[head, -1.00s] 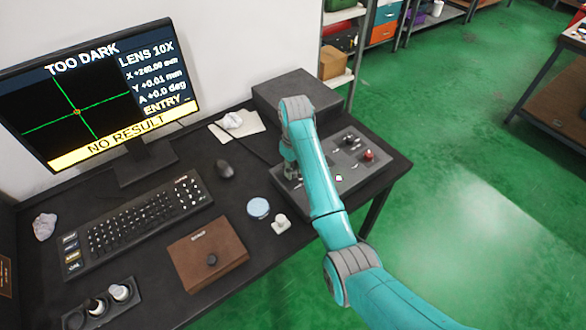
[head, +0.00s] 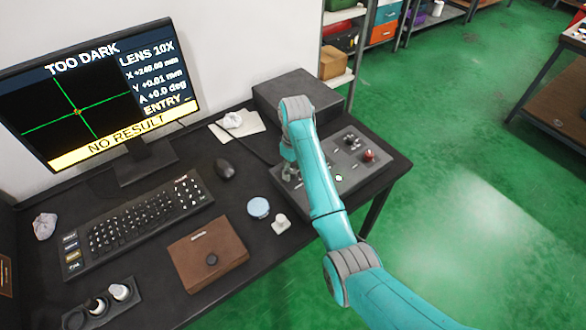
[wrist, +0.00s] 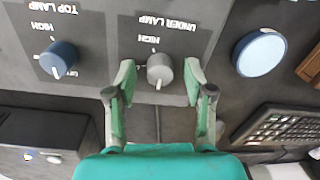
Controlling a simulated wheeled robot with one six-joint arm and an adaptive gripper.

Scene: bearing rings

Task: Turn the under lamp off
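The under lamp knob (wrist: 160,69) is a grey dial in the wrist view, beside upside-down "UNDER LAMP" and "HIGH" labels. Its white pointer faces the bottom of that picture. My gripper (wrist: 160,84) is open, with one finger on each side of the knob and gaps showing between. In the head view my gripper (head: 289,170) is low over the control panel (head: 352,182), and the arm hides part of the panel and the knob. The monitor (head: 100,90) reads "TOO DARK" and "NO RESULT".
A blue top lamp knob (wrist: 59,58) sits left of the under lamp knob in the wrist view. A round light-blue disc (wrist: 261,53) lies to the right. The panel also carries a red knob (head: 369,155). The keyboard (head: 140,215) and mouse (head: 224,168) are left of the arm.

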